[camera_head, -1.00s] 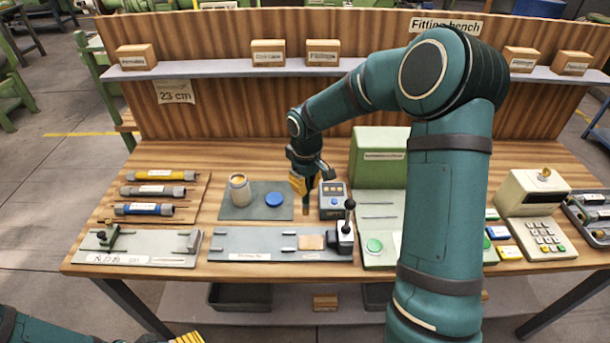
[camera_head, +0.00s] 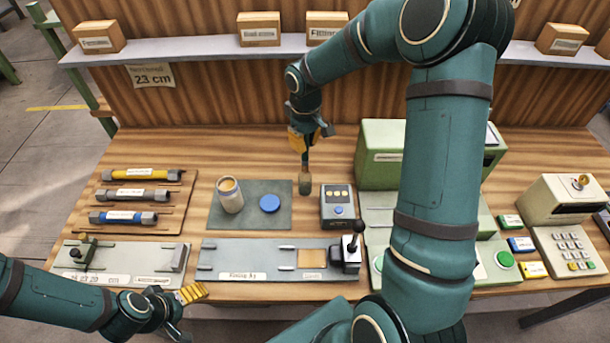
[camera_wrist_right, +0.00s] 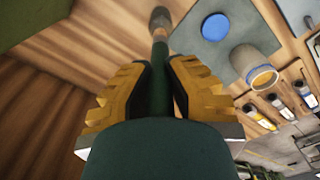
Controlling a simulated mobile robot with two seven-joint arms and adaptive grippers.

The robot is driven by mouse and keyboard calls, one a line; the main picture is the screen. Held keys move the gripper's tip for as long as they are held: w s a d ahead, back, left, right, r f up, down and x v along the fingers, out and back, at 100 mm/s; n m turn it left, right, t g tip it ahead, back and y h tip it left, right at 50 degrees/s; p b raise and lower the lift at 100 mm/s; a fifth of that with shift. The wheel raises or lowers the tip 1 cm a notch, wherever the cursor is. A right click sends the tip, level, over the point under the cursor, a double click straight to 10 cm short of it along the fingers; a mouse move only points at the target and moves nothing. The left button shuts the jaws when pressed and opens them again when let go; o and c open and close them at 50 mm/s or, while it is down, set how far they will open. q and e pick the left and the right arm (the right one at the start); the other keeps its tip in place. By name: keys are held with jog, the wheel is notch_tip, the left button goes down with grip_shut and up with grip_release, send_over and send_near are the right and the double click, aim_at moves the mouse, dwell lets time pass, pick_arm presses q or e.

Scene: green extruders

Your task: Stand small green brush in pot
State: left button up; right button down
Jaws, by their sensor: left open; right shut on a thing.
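The small green brush (camera_wrist_right: 160,75) is upright in my right gripper (camera_wrist_right: 160,68), with its green handle between the yellow fingers and its grey-brown bristle end pointing down. In the head view the right gripper (camera_head: 306,140) holds the brush (camera_head: 305,182) over the table, right of the grey mat. The pot (camera_head: 230,196) is an open cream jar with a tan inside. It stands on the grey mat, left of the brush and apart from it. It also shows in the right wrist view (camera_wrist_right: 256,66). My left gripper (camera_head: 186,310) is open and empty at the table's front edge.
A blue lid (camera_head: 270,203) lies on the grey mat (camera_head: 250,217) beside the pot. A grey box with buttons (camera_head: 339,207) stands right of the brush. A lever fixture (camera_head: 351,250) rises at the front. Labelled tubes (camera_head: 135,195) lie left. A shelf (camera_head: 200,46) crosses behind.

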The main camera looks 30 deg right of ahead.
send_over(305, 171)
jog(key=f, duration=0.4)
jog(key=shift+w+d+f, duration=0.2)
jog(key=shift+w+f, duration=0.2)
jog(key=shift+f, duration=2.15)
jog(key=shift+f, duration=0.15)
jog(key=c, duration=1.1)
grip_release()
